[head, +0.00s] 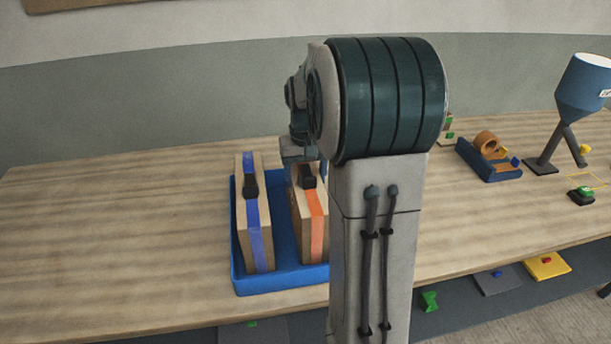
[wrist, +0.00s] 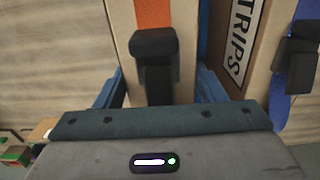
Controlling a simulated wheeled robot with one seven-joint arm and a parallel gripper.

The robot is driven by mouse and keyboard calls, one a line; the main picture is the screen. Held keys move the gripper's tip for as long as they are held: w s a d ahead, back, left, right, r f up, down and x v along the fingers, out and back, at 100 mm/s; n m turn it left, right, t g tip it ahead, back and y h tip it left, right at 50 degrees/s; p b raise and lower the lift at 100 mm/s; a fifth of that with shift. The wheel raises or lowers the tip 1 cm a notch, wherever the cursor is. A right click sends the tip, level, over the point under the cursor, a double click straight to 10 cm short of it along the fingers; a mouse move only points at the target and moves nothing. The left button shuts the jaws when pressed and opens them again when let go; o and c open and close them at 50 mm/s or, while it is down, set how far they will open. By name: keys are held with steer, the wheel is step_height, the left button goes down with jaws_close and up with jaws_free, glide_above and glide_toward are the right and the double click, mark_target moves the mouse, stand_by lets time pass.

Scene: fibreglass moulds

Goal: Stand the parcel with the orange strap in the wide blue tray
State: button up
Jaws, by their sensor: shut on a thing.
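The parcel with the orange strap (head: 316,235) is upright inside the right part of the wide blue tray (head: 282,281). I cannot tell whether its bottom touches the tray floor. My gripper (head: 305,168) is above it, its fingers on both sides of the parcel's upper part, shut on it. In the wrist view the orange strap (wrist: 153,14) and a black handle (wrist: 154,45) show between the blue-grey fingers. My arm hides the tray's right end in the head view.
A parcel with a blue strap (head: 260,235) stands upright in the left part of the tray; a gap separates the two. A small blue holder with a tape roll (head: 485,143) and a blue hopper on a stand (head: 582,88) are at right. The table's left is clear.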

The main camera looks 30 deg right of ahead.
steer(key=shift+f, duration=0.2)
steer(key=shift+f, duration=0.1)
steer(key=o, duration=1.8)
steer(key=shift+o, duration=0.2)
